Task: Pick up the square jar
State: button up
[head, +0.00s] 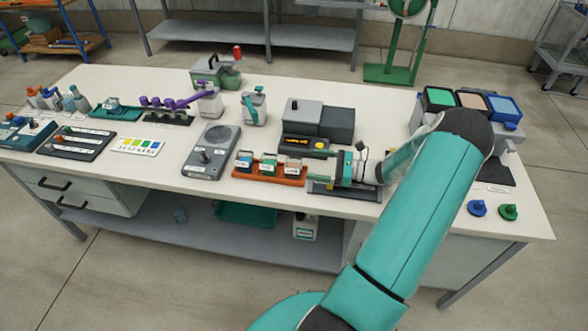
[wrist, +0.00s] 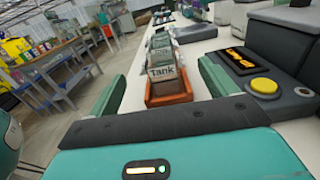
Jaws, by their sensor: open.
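Three square-looking jars with white labels stand in a row in an orange-brown rack (head: 266,177): a left one (head: 244,160), a middle one (head: 268,164) and a right one (head: 293,165). In the wrist view the nearest jar (wrist: 163,66) has a label reading "Tank" and stands at the near end of the rack (wrist: 168,98). My gripper (head: 338,165) is at the rack's right end, low over the table. Its fingers (wrist: 160,80) are open and empty, apart on either side of the line to the nearest jar. I cannot tell if they reach past it.
A dark grey device (head: 318,125) with a yellow button stands close behind the rack, beside my right finger in the wrist view (wrist: 255,80). A grey scale-like unit (head: 211,150) stands left of the rack. The white tabletop (head: 235,203) is clear in front.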

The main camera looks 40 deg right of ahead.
aim_at(294, 163)
jog(key=x, duration=0.7)
jog(key=shift+w+a+f, duration=0.1)
jog(key=shift+w+a, duration=0.05)
jog(key=shift+w, duration=0.1)
jog(key=shift+s+f, duration=0.1)
jog(key=shift+f, duration=0.05)
jog(key=c, duration=1.8)
